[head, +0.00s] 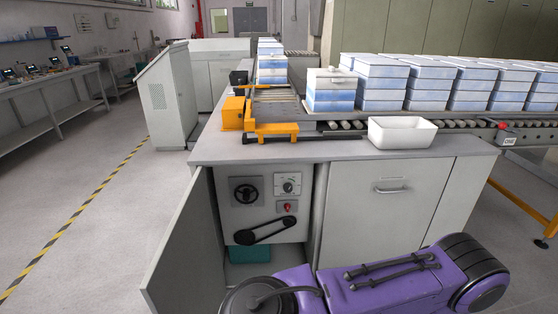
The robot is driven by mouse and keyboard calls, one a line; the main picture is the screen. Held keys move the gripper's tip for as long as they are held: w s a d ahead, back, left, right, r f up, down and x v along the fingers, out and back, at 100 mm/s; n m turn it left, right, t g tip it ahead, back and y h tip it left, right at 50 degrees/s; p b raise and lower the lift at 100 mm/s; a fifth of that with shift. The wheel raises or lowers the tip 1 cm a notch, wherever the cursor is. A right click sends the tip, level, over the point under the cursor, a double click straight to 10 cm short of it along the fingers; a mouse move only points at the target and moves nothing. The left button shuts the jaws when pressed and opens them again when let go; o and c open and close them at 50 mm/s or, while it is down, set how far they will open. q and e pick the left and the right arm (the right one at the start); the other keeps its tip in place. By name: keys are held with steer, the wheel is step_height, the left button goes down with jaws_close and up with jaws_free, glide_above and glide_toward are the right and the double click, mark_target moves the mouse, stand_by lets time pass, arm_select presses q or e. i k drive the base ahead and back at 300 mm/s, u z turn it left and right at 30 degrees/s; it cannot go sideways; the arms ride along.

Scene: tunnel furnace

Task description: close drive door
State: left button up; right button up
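The grey drive door (182,245) stands open at the left of the cabinet under the worktop. It is swung outward toward me from its left edge, and its lower end is near the bottom of the frame. The open compartment shows a drive panel (266,208) with a black handwheel, a dial, a red knob and a black belt on two pulleys. Neither gripper can be made out in the head view.
A closed cabinet door (387,205) with a bar handle is to the right. A white tray (402,132) stands on the worktop (330,150), beside a roller conveyor carrying stacked blue-and-white boxes (380,80). The floor left of the drive door is clear.

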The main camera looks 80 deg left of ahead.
mark_target(184, 274)
steer(key=z, duration=0.55)
steer(key=k, duration=1.8)
steer(key=u, duration=2.35)
steer(key=i, duration=0.5)
steer(key=z, duration=0.7)
steer(key=k, duration=0.55)
steer(key=u, duration=0.75)
steer(key=i, duration=0.3)
steer(key=z, duration=0.3)
